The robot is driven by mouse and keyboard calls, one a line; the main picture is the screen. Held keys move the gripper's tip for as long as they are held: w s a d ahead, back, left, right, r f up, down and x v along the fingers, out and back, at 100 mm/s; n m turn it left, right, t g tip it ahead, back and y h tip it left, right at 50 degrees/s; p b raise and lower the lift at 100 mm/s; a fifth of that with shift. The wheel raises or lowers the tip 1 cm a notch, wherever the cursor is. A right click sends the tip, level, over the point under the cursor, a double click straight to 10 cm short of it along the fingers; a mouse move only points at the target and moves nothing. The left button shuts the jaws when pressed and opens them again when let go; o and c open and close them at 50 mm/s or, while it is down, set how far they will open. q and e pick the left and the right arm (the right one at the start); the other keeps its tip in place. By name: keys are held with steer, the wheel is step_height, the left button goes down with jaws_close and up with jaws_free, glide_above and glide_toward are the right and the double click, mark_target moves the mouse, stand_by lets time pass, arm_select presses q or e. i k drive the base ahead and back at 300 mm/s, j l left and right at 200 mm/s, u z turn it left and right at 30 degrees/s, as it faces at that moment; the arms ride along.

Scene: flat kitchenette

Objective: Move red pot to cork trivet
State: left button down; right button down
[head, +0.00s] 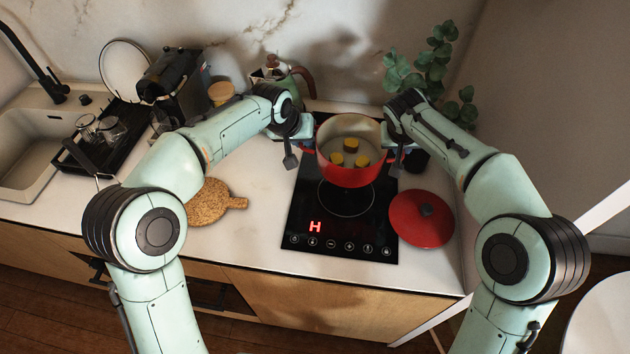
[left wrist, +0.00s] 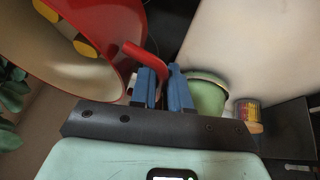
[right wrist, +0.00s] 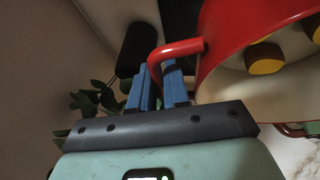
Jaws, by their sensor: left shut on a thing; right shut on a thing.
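The red pot (head: 350,176), cream inside with yellow pieces in it, is upright over the rear part of the black cooktop (head: 300,215). I cannot tell whether its base touches the glass. My left gripper (head: 308,143) is shut on the pot's left handle; the red handle (left wrist: 146,58) runs between its blue fingers in the left wrist view. My right gripper (head: 395,153) is shut on the opposite handle (right wrist: 172,50), seen in the right wrist view. The round cork trivet (head: 208,204) lies bare on the counter, left of the cooktop.
A red lid (head: 421,219) lies at the cooktop's right edge. A green moka pot (head: 285,78) stands behind my left forearm, and a plant (head: 435,75) at the back right. A dish rack (head: 110,140) and sink are left. White counter is free between trivet and cooktop.

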mark_target(194, 210)
steer(key=k+j, duration=0.1)
steer(key=j, duration=0.5)
steer(key=k+j+u, duration=0.1)
steer(key=j, duration=0.45)
steer(key=k+j, duration=0.1)
steer(key=j, duration=0.5)
steer(key=u, duration=0.05)
